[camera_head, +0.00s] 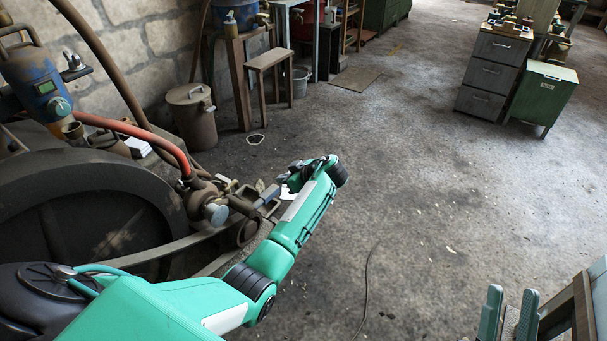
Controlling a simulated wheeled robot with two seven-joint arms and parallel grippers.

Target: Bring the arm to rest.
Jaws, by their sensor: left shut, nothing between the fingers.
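My left arm reaches in from the lower left, its teal forearm slanting up to the right. At its end my left gripper (284,178) is turned to the left, shut and empty. It sits close to the metal fittings (255,196) at the right end of the machine; I cannot tell whether it touches them. The engine's large dark wheel (88,225) stands at the left, partly hidden by my arm. My right gripper is not in view.
A red hose (135,130) and valve (209,209) stand left of my gripper. A lidded bin (192,115) and wooden stool (270,65) stand behind. Drawers (495,70) and a green cabinet (544,95) stand far right. A wooden frame (560,318) is lower right. The middle floor is clear.

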